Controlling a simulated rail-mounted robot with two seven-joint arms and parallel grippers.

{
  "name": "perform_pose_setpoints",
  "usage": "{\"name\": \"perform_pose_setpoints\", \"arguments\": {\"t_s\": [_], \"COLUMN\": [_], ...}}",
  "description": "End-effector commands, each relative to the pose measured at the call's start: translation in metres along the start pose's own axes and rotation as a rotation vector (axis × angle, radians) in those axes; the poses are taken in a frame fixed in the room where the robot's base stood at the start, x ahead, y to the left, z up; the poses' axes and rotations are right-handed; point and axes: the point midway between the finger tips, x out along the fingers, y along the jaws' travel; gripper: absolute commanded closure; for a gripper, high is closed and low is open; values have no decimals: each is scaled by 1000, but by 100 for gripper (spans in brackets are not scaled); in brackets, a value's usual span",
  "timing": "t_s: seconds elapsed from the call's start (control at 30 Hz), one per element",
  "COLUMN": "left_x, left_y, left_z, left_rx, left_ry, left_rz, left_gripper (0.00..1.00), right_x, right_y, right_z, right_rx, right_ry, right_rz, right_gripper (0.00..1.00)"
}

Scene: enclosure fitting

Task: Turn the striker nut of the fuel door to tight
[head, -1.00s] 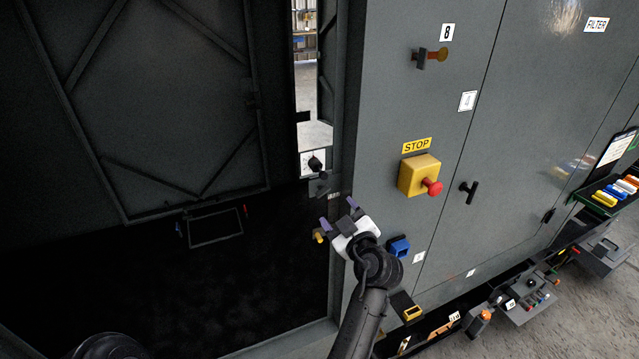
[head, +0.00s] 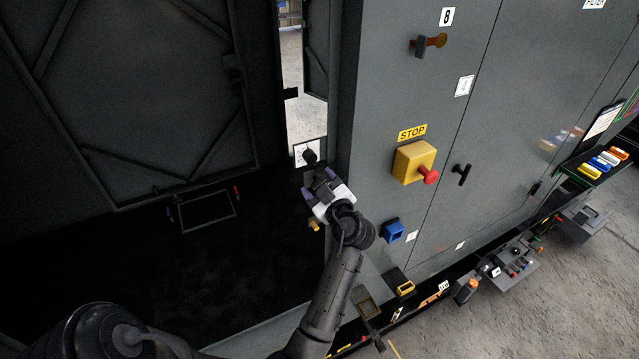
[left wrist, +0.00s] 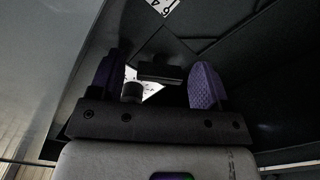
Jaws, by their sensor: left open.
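A small black round knob (head: 310,156), which looks like the striker nut, stands before a white marked plate (head: 300,148) at the edge of the door opening. My left gripper (head: 320,182) is just below it, open, with purple fingertips apart. In the left wrist view the open fingers (left wrist: 156,84) stand either side of a dark block (left wrist: 162,72) and a short dark cylinder (left wrist: 132,91), probably the nut. Nothing is clamped. Whether a finger touches the nut cannot be told. My right gripper does not show.
The grey cabinet wall right of the opening carries a yellow box with a red stop button (head: 428,176), a blue holder (head: 392,231) and a black handle (head: 462,174). A dark braced panel (head: 150,90) is at left.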

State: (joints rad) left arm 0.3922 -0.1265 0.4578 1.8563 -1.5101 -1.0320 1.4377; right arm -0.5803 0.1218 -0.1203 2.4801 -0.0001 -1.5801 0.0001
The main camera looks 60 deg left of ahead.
Motion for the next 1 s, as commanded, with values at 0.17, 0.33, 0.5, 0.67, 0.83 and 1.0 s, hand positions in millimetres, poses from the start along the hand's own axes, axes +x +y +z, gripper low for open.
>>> {"name": "perform_pose_setpoints", "arguments": {"t_s": [0.17, 0.33, 0.5, 0.67, 0.83, 1.0], "left_x": [0, 0, 0, 0, 0, 0], "left_y": [0, 0, 0, 0, -1, -2], "left_z": [0, 0, 0, 0, 2, 2], "left_rx": [0, 0, 0, 4, 45, 148], "left_ry": [0, 0, 0, 0, 0, 1], "left_rz": [0, 0, 0, 0, 0, 0], "left_gripper": [43, 59, 76, 79, 79, 79], "right_x": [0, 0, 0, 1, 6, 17], "right_y": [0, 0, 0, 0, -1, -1], "right_z": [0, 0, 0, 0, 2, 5], "right_rx": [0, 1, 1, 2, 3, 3], "right_ry": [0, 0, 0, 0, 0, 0], "right_rz": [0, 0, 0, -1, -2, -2], "right_gripper": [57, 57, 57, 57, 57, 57]}}
